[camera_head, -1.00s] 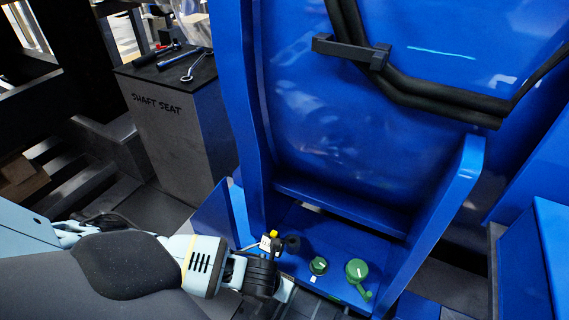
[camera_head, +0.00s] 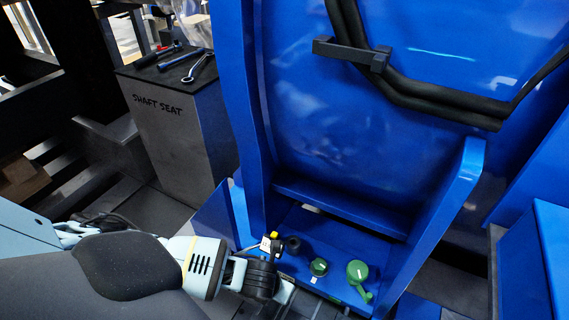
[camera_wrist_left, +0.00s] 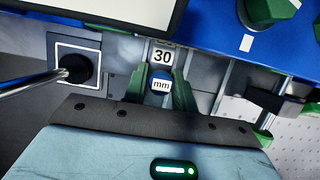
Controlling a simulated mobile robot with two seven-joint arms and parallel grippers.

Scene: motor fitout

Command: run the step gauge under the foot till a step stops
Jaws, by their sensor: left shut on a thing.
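My left gripper (camera_wrist_left: 168,92) has green fingers shut on a small labelled piece, which I take to be the step gauge (camera_wrist_left: 160,86). It carries a white "mm" label, with a "30" label just beyond the fingertips. In the head view my left gripper (camera_head: 273,262) reaches in low from the left, at the blue motor's base. A small yellow and white piece shows just past its tip. The blue foot plate (camera_wrist_left: 222,30) lies beyond the gripper in the wrist view. I cannot tell whether the gauge touches the foot. My right gripper is out of view.
Two green knob-like parts (camera_head: 319,267) (camera_head: 357,271) sit on the blue base, right of my gripper. A black post (camera_wrist_left: 75,68) with a metal rod stands left of the fingers. The "SHAFT SEAT" stand (camera_head: 165,120) holds tools at the left. Blue side walls (camera_head: 440,215) flank the base.

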